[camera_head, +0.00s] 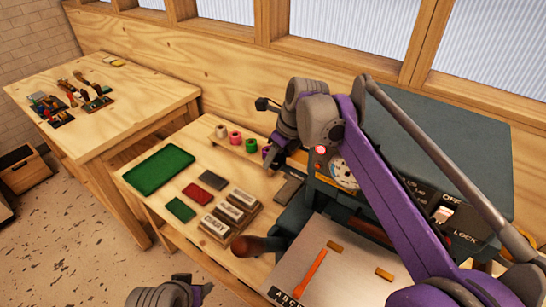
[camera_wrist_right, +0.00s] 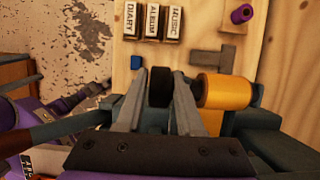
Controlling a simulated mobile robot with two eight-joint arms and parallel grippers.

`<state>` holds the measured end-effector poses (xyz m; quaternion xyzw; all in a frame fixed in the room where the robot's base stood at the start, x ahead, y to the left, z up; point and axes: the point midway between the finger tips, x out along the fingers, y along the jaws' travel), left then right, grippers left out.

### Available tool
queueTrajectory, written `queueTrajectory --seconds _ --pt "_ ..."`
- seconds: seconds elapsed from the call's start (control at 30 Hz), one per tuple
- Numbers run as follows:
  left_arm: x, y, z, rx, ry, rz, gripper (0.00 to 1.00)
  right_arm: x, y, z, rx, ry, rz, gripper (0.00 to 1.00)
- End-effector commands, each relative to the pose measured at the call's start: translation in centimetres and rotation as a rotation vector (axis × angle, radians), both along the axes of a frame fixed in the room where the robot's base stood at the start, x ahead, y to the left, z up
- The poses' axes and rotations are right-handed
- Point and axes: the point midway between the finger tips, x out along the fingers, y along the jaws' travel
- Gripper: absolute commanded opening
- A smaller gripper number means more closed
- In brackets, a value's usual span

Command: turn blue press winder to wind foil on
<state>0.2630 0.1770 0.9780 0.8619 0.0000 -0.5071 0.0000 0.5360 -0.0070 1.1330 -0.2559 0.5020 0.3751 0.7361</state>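The blue press (camera_head: 440,135) stands at the right of the bench, with a dial (camera_head: 343,174) and a lit red lamp on its front. In the right wrist view a gold foil roll (camera_wrist_right: 226,92) sits on the press, beside a black winder knob (camera_wrist_right: 160,87). My right gripper (camera_wrist_right: 161,90) has a finger on each side of this knob, and the fingers appear to touch it. In the head view my right gripper (camera_head: 283,168) is in front of the press and hides the winder. My left gripper (camera_head: 170,294) is low at the bottom edge; its fingers are not clear.
Foil rolls in white, pink (camera_head: 235,138), green and purple stand on a wooden rack. A green tray (camera_head: 158,167), coloured pads and lettered blocks (camera_head: 230,210) lie on the bench. A second table (camera_head: 140,85) holds small tools at the left. Floor is clear in front.

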Motion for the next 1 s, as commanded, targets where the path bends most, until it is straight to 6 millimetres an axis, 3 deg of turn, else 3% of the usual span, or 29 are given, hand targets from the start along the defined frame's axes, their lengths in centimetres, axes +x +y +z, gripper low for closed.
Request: queueTrajectory --seconds 0.03,0.1,0.47,1.0 --pt "0.0 0.0 0.0 0.0 0.0 0.0 0.6 0.0 0.0 0.0 0.0 0.0 0.0 0.48" --pt "0.0 0.0 0.0 0.0 0.0 0.0 0.6 0.0 0.0 0.0 0.0 0.0 0.0 0.6" --pt "0.0 0.0 0.0 0.0 0.0 0.0 0.6 -0.1 -0.1 0.5 -0.001 0.001 0.0 0.6" --pt "0.5 0.0 1.0 0.0 -0.009 0.0 0.6 -2.0 -2.9 9.1 -0.001 0.001 -0.001 0.6"
